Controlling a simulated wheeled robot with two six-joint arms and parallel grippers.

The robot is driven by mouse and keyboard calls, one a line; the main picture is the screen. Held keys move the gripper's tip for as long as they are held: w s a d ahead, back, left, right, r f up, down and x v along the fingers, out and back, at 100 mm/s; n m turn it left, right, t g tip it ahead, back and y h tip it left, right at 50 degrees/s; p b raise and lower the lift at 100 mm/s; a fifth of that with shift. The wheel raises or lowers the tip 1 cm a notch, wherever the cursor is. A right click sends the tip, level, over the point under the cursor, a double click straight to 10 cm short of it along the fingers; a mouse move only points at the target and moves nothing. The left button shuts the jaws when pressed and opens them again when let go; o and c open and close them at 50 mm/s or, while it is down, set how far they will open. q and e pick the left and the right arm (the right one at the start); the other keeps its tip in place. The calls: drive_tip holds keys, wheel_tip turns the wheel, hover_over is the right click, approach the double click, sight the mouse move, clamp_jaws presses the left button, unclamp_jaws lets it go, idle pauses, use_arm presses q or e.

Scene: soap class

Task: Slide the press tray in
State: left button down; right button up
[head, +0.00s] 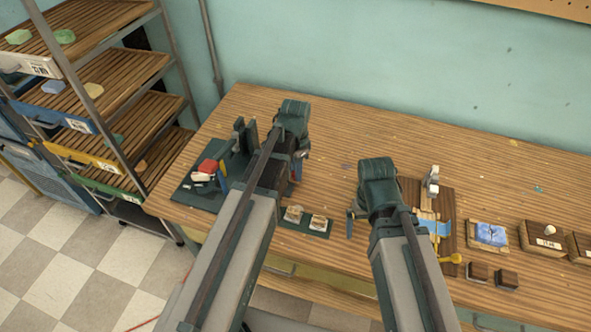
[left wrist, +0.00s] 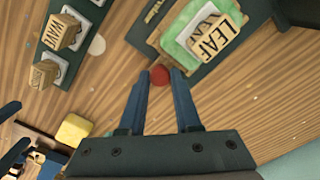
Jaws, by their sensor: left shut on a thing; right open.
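The press tray (left wrist: 160,42) is a wooden frame with a green slab in it. A block marked LEAF (left wrist: 215,38) lies on the slab. A small round red knob (left wrist: 160,75) sits at the tray's near side, between the two blue fingers of my left gripper (left wrist: 160,79), which is shut on it. In the head view, my left gripper (head: 222,177) reaches left over the dark green base (head: 190,196) at the table's left end. Dark press uprights (head: 246,132) stand behind it, partly hidden by my arm. My right gripper (head: 350,217) is open and empty over the table.
Stamp blocks (head: 293,213) stand on a dark strip in front of my left arm. Right of my right arm are a wooden board (head: 447,200), a blue slab (head: 491,234), a yellow knob (head: 456,258) and small boxes. A shelf rack (head: 110,80) stands left.

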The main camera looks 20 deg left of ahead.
use_arm(q)
drive_tip(key=a, duration=1.2)
drive_tip(key=shift+w+a, duration=0.2)
drive_tip(key=shift+w, duration=0.05)
use_arm(e)
drive_tip(key=shift+d, duration=0.1)
use_arm(q)
drive_tip(key=c, duration=0.9)
unclamp_jaws()
drive_tip(key=shift+a, duration=0.15)
use_arm(e)
drive_tip(key=shift+r, duration=0.1)
use_arm(q)
wheel_tip(320, 180, up, 14)
drive_tip(key=p, duration=1.4)
use_arm(e)
wheel_tip(320, 180, up, 14)
use_arm(q)
drive_tip(key=shift+f, duration=0.1)
use_arm(e)
drive_tip(key=shift+f, duration=0.2)
